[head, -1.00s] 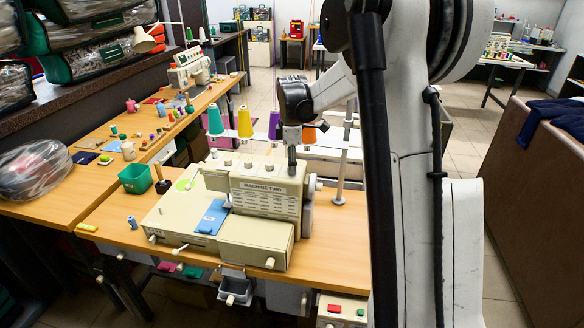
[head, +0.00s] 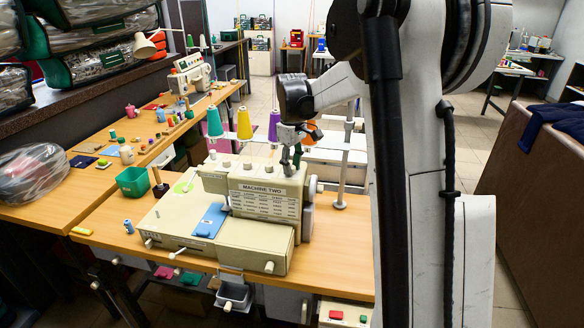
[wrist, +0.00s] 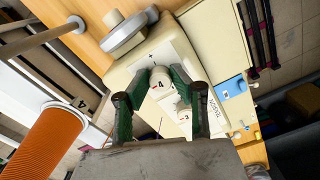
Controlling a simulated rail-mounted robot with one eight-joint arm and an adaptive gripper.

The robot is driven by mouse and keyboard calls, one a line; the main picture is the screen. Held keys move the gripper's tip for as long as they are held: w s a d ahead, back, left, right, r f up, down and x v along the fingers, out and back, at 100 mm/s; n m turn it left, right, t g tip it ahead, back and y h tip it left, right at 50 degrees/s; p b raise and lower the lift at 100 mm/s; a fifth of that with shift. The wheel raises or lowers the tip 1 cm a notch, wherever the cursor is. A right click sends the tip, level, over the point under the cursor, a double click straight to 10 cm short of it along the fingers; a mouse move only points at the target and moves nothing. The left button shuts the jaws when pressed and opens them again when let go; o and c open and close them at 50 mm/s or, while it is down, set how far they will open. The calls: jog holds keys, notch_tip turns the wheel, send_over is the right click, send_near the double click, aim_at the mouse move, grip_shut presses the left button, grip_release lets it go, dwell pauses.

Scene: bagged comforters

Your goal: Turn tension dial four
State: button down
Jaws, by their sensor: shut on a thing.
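The sewing machine (head: 263,203), labelled "MACHINE TWO", stands on the wooden table with a row of pale tension dials on its top. In the wrist view the dial marked 4 (wrist: 159,84) is a small off-white knob between the green fingers. My gripper (wrist: 161,73) is shut on this dial, with one finger on each side. In the head view my gripper (head: 291,163) is at the right end of the dial row, and the dial there is mostly hidden.
Thread cones stand behind the dials, including a purple cone (head: 274,127) and an orange cone (wrist: 42,142) close to my gripper. A thread-stand pole (head: 345,165) rises at the right. A green bin (head: 134,181) sits left of the machine.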

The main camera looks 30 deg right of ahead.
dwell(0.4)
jog(key=c, duration=1.5)
grip_release()
jog(key=shift+r, duration=0.1)
notch_tip(320, 180, up, 12)
jog(key=shift+f, duration=0.1)
